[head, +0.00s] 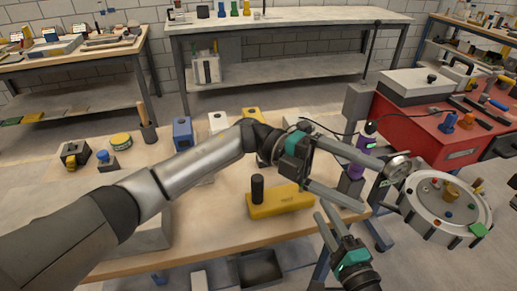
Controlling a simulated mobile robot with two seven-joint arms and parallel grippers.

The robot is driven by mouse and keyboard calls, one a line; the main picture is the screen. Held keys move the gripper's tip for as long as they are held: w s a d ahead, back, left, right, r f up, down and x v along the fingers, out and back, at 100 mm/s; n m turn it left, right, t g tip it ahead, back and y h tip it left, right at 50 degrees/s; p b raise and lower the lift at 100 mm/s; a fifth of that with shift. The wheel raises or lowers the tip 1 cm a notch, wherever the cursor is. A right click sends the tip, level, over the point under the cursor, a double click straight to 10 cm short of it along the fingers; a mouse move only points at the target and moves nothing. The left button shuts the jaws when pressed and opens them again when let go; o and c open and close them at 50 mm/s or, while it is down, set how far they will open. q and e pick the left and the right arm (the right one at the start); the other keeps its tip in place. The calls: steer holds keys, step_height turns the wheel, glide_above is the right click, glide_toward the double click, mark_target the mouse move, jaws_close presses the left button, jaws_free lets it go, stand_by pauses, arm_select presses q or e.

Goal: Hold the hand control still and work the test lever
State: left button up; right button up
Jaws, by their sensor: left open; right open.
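The likely hand control is a purple upright grip (359,149) with a small green display and a dark cable, at the right end of the bench. My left gripper (366,184) is open, its long grey fingers pointing right and spread to either side of the purple grip's lower part. I cannot tell whether they touch it. The test lever appears to be the upright black handle (257,189) on a yellow block (285,203) on the bench, just below my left wrist. My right gripper (322,208) is open and empty, pointing up, right of the yellow block.
The wooden bench (222,232) carries blue, white and yellow blocks behind my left arm and a tape roll (121,140) at left. Its front middle is fairly clear.

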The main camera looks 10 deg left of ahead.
arm_select(q)
steer(key=w+a+f+m+t+y, duration=0.1)
steer(key=w+f+t+y, duration=0.2)
steer(key=w+f+y, duration=0.15)
steer(key=m+t+y, duration=0.4)
steer(key=m+y, duration=0.1)
steer(key=y, duration=0.7)
glide_above(258, 197)
steer(key=w, duration=0.2)
steer(key=shift+s+f, duration=0.25)
steer(key=shift+a+f, duration=0.15)
steer(key=shift+f, duration=0.05)
step_height(258, 197, down, 15)
steer(key=shift+r, duration=0.2)
